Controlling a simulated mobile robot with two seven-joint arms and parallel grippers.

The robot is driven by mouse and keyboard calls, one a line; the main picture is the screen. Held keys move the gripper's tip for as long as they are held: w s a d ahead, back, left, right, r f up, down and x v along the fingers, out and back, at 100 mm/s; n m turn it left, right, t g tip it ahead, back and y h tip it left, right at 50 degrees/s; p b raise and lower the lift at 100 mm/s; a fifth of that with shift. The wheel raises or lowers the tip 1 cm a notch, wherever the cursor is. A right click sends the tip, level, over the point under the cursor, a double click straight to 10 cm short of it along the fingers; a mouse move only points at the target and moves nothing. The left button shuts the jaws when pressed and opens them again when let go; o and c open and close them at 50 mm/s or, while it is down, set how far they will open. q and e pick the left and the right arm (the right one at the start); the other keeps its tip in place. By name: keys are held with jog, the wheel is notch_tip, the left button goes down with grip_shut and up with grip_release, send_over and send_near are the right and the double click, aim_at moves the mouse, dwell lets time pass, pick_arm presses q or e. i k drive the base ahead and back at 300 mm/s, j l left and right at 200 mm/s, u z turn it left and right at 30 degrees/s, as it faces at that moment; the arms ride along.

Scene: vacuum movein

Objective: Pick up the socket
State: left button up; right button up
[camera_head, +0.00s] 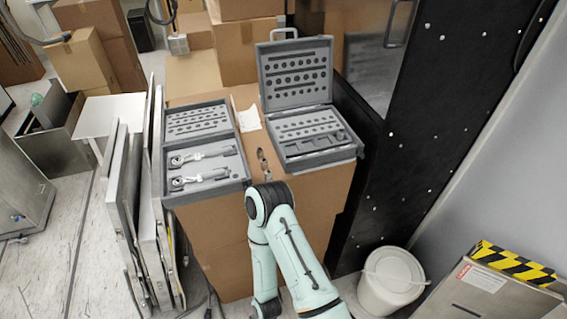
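A small metallic piece (262,158), which looks like the socket, lies on the brown cardboard box top (247,150) between two grey tool cases. It is too small to make out clearly. One mint-green arm of mine, seemingly the right, reaches up from the bottom centre. Its dark wrist joint is just in front of the metallic piece. The fingers are hidden or too small to tell, so I cannot see whether they touch it. My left gripper is not in view.
The left open case (247,163) holds two ratchet wrenches (200,178). The right open case (332,138) has rows of holes, its lid upright. Flat panels (128,190) lean at the box's left. A black board (420,130) and white bucket (391,280) are on the right.

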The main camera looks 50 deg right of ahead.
aim_at(264, 165)
jog(key=l+z, duration=0.1)
jog(key=z, duration=1.45)
